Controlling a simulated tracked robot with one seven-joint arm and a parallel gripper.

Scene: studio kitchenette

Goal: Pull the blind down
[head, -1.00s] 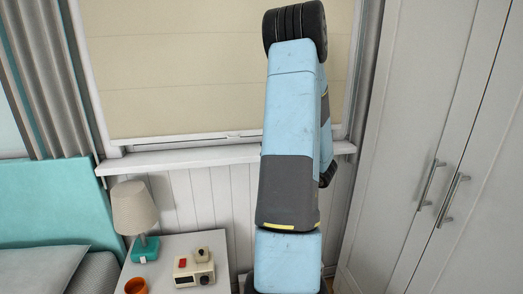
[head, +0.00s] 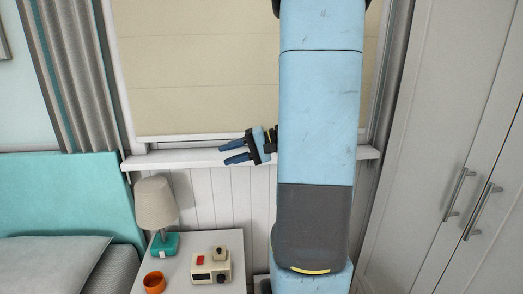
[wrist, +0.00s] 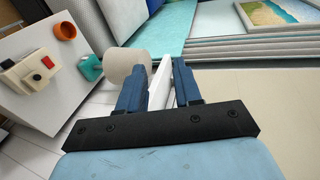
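The cream blind (head: 200,85) covers the window in the head view. Its lower edge lies just above the white sill (head: 190,160). My gripper (head: 222,152) is in front of the sill, just below the blind's lower edge, with its fingers pointing left. The two blue fingers are apart with a gap between them. In the wrist view my gripper (wrist: 160,75) is also open, and the white sill (wrist: 161,84) shows in the gap behind the fingers. A pale beige surface at the right there looks like the blind (wrist: 285,115). My arm hides the blind's right part.
A bedside table (head: 190,245) holds a lamp (head: 155,205), an orange cup (head: 154,282) and a cream clock-like device (head: 210,268). A bed with a teal headboard (head: 60,190) is at left, a grey curtain (head: 80,75) above it. A white wardrobe (head: 440,130) stands at right.

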